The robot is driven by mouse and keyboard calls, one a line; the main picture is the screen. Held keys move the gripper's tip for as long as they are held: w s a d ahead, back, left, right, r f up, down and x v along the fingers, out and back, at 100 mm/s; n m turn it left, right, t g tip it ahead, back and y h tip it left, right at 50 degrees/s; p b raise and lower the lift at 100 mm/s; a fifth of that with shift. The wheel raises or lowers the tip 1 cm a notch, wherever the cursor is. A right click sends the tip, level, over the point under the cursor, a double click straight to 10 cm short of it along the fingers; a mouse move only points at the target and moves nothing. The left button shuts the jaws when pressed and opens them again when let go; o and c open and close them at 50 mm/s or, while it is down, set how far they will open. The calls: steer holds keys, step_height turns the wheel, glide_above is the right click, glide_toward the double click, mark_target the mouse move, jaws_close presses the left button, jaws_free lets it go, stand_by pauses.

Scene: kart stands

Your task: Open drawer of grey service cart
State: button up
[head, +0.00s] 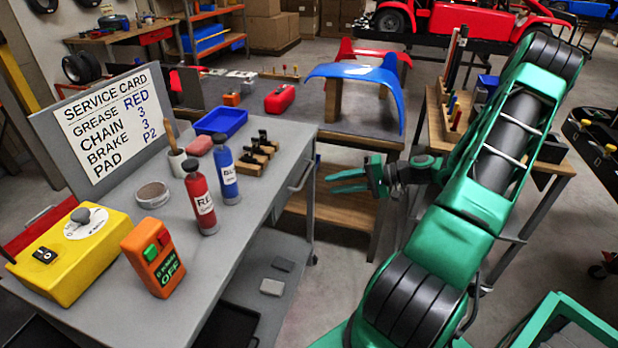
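The grey service cart (240,215) stands at the left, with a sign board, bottles and boxes on its top. A drawer front (281,204) with a bar handle (302,176) shows on the cart's right side, below the top. The drawer looks flush with the cart body. My gripper (336,181) is to the right of the handle and apart from it. Its two green fingers point left toward the cart, spread with a gap between them and nothing in it.
A red bottle (202,198) and a blue bottle (225,176) stand near the cart's drawer-side edge. A workbench (350,117) with a blue kart panel (358,76) is behind my gripper. Some bare floor shows between the cart and my arm.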

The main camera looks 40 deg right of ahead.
steer(key=w+a+f+m+t, duration=0.1)
steer(key=w+a+t, duration=0.1)
steer(key=w, duration=0.7)
steer(key=shift+a+f, duration=0.15)
steer(key=shift+a, duration=0.65)
steer(key=shift+w, duration=0.1)
jaws_close()
steer(key=shift+a, duration=0.1)
